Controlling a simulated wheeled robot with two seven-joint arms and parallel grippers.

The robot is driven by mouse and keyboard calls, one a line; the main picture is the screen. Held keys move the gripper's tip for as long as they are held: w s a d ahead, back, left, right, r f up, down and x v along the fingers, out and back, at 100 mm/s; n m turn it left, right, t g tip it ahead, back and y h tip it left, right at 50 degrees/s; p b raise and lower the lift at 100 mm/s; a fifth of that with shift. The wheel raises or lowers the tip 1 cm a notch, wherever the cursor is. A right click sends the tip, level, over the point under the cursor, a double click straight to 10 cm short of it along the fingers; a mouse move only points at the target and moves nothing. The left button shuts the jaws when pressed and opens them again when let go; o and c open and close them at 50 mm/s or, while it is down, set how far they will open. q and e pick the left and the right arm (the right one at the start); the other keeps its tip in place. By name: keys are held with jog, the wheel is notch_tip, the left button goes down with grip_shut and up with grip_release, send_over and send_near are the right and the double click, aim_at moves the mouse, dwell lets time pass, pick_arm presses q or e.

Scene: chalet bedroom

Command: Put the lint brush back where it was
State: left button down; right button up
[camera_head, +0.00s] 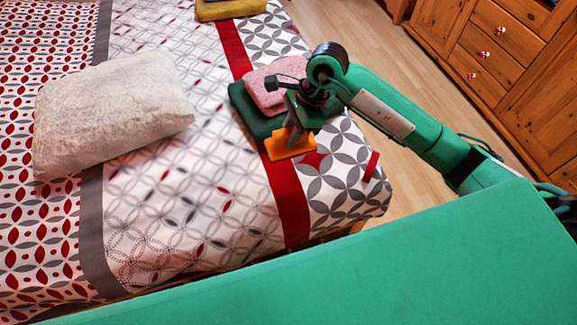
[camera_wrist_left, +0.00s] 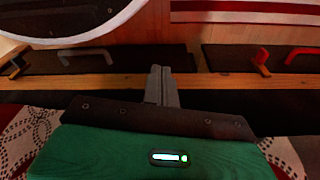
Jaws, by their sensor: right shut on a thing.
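My right gripper (camera_head: 293,134) is over the near right part of the bed, just in front of the folded cloths. It is shut on a flat orange piece, which I take to be the lint brush (camera_head: 284,149). The gripper hides its upper part, and I cannot tell whether it touches the bedspread. My left gripper shows only in the left wrist view (camera_wrist_left: 162,86). Its two grey fingers are together with nothing seen between them.
The bed (camera_head: 190,240) has a patterned spread. Folded pink (camera_head: 264,96) and dark green (camera_head: 248,115) cloths lie close behind the right gripper. A white pillow (camera_head: 110,110) lies left, a yellow cloth (camera_head: 230,9) far back. A wooden cabinet (camera_head: 490,50) stands right, beyond clear floor.

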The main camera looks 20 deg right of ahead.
pick_arm(q)
jog(key=shift+s+a+f, duration=0.1)
jog(key=shift+s+f, duration=0.15)
jog(key=shift+f, duration=0.35)
pick_arm(e)
notch_tip(320, 180, down, 17)
jog(key=shift+f, duration=0.1)
